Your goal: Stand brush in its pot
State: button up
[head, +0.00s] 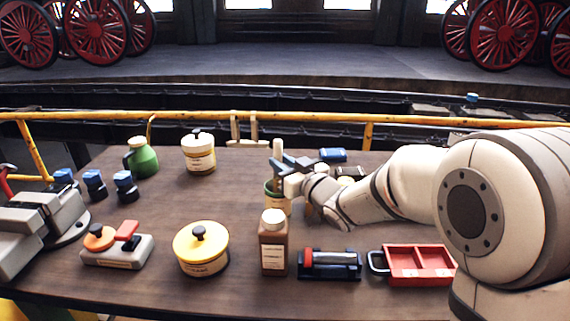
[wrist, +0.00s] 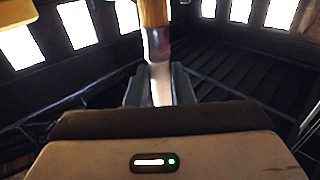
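The brush (head: 278,149) has a pale handle that sticks up above my gripper (head: 284,166) in the head view. In the wrist view, a pale length of the brush (wrist: 160,88) lies between the two dark fingers (wrist: 160,92), which are close on both sides. A metallic band and an orange-yellow part show beyond it. A green pot with a pale label (head: 277,201) stands on the table directly below my gripper in the head view. The brush's lower end is hidden there, so I cannot tell whether it is inside the pot.
A brown bottle (head: 273,248) stands just in front of the pot. A yellow lidded tin (head: 201,248), a black tray (head: 330,264) and a red tray (head: 419,264) line the front. A cream tin (head: 198,153) and green jug (head: 142,158) stand behind left. Table between is clear.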

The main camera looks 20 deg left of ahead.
jog(key=o, duration=0.5)
jog(key=shift+c, duration=0.2)
jog(key=v, duration=0.8)
jog(key=shift+a, duration=0.1)
jog(key=s+d+m+h+p, duration=0.1)
jog(key=d+m+h+p, duration=0.45)
jog(key=d+h, duration=1.05)
jog(key=s+d+f+m+g+p, duration=0.1)
jog(key=s+d+g, duration=0.3)
jog(key=s, duration=0.6)
jog(key=s+d+f+m+g+y+p, duration=0.1)
jog(key=s+d+m+g, duration=0.3)
jog(key=s+d, duration=0.4)
jog(key=s, duration=0.3)
jog(key=shift+d+f, duration=0.15)
jog(key=shift+d, duration=0.05)
